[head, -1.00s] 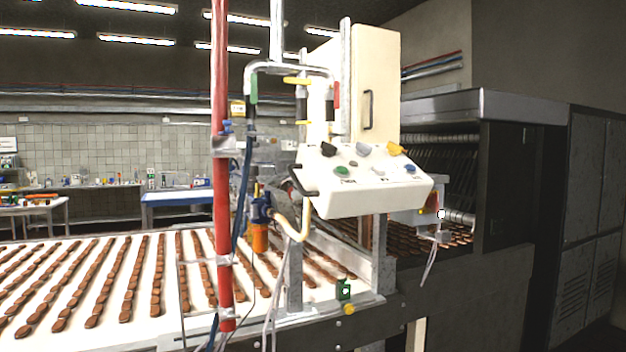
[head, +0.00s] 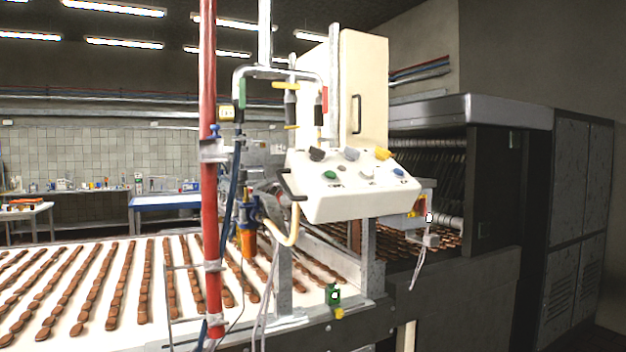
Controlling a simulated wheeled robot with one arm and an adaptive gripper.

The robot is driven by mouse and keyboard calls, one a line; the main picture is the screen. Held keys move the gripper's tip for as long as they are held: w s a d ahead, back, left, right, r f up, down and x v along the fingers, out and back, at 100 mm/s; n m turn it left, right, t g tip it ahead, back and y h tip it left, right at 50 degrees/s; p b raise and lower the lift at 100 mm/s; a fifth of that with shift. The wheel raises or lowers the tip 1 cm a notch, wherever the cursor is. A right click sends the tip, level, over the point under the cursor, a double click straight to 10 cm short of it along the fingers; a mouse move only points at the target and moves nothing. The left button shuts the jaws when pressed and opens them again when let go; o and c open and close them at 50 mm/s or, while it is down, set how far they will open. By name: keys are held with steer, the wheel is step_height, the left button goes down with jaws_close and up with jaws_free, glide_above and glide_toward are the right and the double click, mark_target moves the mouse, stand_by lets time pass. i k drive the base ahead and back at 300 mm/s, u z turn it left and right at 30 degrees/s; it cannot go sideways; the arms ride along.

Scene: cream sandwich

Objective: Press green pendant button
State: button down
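A white control pendant (head: 325,206) hangs above the conveyor, with its sloped panel facing me. The green button (head: 330,175) is on the left part of that panel. A black button (head: 316,154), a grey one (head: 351,154), a yellow one (head: 382,153), a white one (head: 366,174) and a blue one (head: 398,174) are also on it.
A conveyor (head: 75,337) with rows of brown biscuits runs below the pendant. A red vertical pipe (head: 209,110) stands left of it. A dark machine (head: 490,170) with an opening is on the right.

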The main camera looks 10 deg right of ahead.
mark_target(331, 175)
steer(key=u, duration=0.05)
steer(key=k, duration=0.5)
steer(key=u, duration=1.85)
steer(key=i, duration=1)
steer(key=z, duration=1.9)
